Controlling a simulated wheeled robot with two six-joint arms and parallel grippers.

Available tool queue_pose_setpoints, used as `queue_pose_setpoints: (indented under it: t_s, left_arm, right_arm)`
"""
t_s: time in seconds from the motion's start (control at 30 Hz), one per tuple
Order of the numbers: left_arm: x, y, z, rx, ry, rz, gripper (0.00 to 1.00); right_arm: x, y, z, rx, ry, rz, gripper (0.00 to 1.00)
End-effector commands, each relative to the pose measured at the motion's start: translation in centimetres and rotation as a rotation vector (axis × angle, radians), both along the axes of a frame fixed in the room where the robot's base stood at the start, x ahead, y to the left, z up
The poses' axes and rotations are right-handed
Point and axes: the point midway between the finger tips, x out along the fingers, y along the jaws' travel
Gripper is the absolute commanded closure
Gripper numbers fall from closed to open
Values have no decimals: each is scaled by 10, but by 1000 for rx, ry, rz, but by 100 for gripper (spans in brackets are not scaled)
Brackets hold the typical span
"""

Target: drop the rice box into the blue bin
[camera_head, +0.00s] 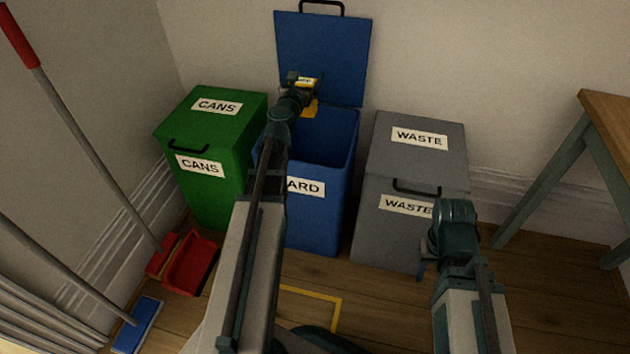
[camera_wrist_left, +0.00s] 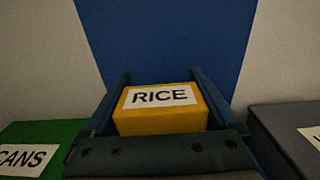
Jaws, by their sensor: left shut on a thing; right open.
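The blue bin (camera_head: 340,140) stands between the green and grey bins with its lid (camera_head: 322,55) raised against the wall. Its front label is partly hidden by my left arm and reads "ARD". My left gripper (camera_head: 305,88) is over the blue bin's opening, shut on the yellow rice box (camera_head: 309,109). In the left wrist view the rice box (camera_wrist_left: 160,118) sits between the two fingers, its "RICE" label showing, with the blue lid behind it. My right gripper (camera_head: 424,268) is open, low in front of the grey bin; its fingers are mostly hidden.
A closed green cans bin (camera_head: 208,130) stands left, a closed grey waste bin (camera_head: 385,235) right. A red dustpan (camera_head: 190,263) and a blue brush head (camera_head: 138,325) are on the floor at left. A wooden table (camera_head: 608,105) stands at right. Yellow tape (camera_head: 315,296) marks the floor.

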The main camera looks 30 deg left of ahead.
Motion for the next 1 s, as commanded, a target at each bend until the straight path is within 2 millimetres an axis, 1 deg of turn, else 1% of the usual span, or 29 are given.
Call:
queue_pose_setpoints:
  t_s: [0.13,0.27,0.47,0.7,0.8,1.0]
  left_arm:
    - [0,0,-1,0,0,0,61]
    - [0,0,-7,0,0,0,61]
    - [0,0,-25,0,0,0,61]
    - [0,0,-53,0,0,0,61]
    - [0,0,-59,0,0,0,61]
    - [0,0,-60,0,0,0,61]
  right_arm:
    - [0,0,-1,0,0,0,50]
    - [0,0,-7,0,0,-1,50]
    - [0,0,-25,0,-1,-5,50]
    - [0,0,-53,0,-1,-12,50]
    - [0,0,-60,0,-2,-14,50]
    - [0,0,-60,0,-2,-16,50]
